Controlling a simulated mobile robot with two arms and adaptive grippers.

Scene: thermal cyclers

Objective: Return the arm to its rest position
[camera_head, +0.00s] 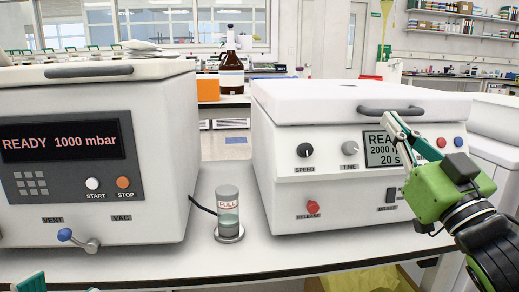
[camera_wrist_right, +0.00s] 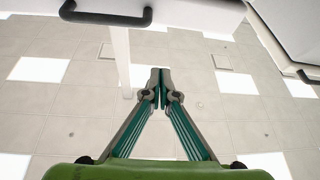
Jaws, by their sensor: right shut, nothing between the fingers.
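My right gripper (camera_head: 392,120) is shut and empty. Its green body and dark arm come in from the right in the head view. The fingertips are in front of the right machine's lid, close by the dark lid handle (camera_head: 372,109); I cannot tell whether they touch. In the wrist view the closed fingertips (camera_wrist_right: 160,84) meet in a point against the ceiling, with nothing between them. Only a small teal piece of my left gripper (camera_head: 30,283) shows at the bottom left corner, so its jaws cannot be judged.
The right machine (camera_head: 290,190) has knobs, a red release button and a display partly hidden by my gripper. A vacuum machine (camera_head: 150,200) reading "READY 1000 mbar" stands left. A container marked "FULL" (camera_head: 228,222) stands between them. The front counter strip (camera_head: 300,260) is clear.

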